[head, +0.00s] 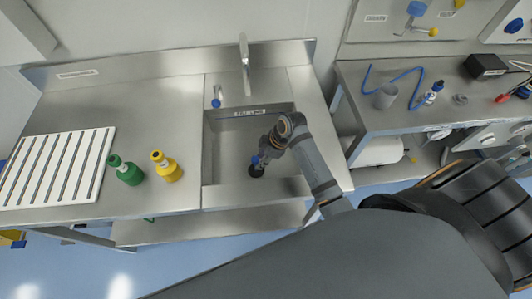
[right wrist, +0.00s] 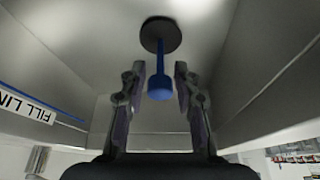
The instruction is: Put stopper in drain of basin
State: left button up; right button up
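The stopper has a dark round disc with a blue stem and knob. In the head view the stopper (head: 256,171) is at the floor of the steel basin (head: 225,150). In the right wrist view the stopper's blue knob (right wrist: 160,88) points toward my camera. My right gripper (head: 263,158) reaches down into the basin. In the right wrist view its fingers (right wrist: 160,85) are apart on either side of the knob, with gaps showing. The drain is not visible; I cannot tell whether the disc sits in it. My left gripper is not in view.
Left of the basin stand a green bottle (head: 128,172), a yellow bottle (head: 167,167) and a white slotted board (head: 62,165). A tap (head: 245,65) rises behind the basin. Basin walls surround my right gripper. A side bench (head: 400,115) holds a cup and small items.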

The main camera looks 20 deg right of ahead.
jog(key=v, duration=0.6)
jog(key=shift+r, duration=0.15)
